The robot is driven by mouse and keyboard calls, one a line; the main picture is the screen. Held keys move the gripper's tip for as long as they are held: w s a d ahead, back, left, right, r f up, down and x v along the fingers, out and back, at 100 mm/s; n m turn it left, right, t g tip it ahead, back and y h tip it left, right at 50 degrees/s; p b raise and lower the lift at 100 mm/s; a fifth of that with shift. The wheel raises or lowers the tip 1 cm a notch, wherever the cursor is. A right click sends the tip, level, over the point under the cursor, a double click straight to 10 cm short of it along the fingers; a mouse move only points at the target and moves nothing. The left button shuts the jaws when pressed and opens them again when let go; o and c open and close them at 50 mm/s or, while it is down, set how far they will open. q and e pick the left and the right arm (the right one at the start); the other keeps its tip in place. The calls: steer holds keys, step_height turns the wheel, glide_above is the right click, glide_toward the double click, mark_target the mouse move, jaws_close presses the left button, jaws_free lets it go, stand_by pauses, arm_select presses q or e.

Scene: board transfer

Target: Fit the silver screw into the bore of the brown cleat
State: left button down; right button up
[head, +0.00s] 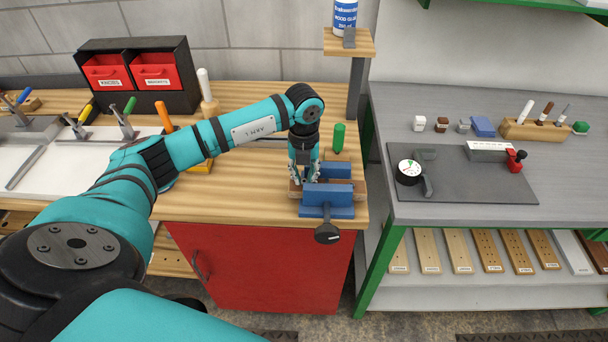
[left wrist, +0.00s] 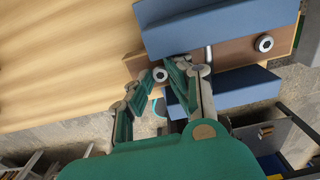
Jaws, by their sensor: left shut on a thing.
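The brown cleat (left wrist: 232,52) is clamped between the blue jaws of the vise (head: 328,210); the jaws also show in the left wrist view (left wrist: 215,27). My left gripper (head: 303,180) points down at the left end of the cleat. In the left wrist view its fingers are closed around the silver screw (left wrist: 160,74), whose round, dark-centred head shows between the fingertips. The shank and the bore under it are hidden. A similar silver ring with a dark centre (left wrist: 264,43) sits in the cleat's other end. My right gripper is in neither view.
The vise's black-knobbed handle (head: 327,233) sticks out over the bench's front edge. A post with a shelf carrying a glue bottle (head: 345,15) rises behind. The wooden bench (head: 240,202) is clear left of the vise.

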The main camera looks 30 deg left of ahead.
mark_target(304, 181)
arm_select(q)
steer(key=shift+f, duration=0.15)
steer(key=c, duration=1.2)
jaws_free()
steer(key=shift+r, duration=0.2)
step_height(304, 181, up, 12)
steer(key=shift+f, duration=0.15)
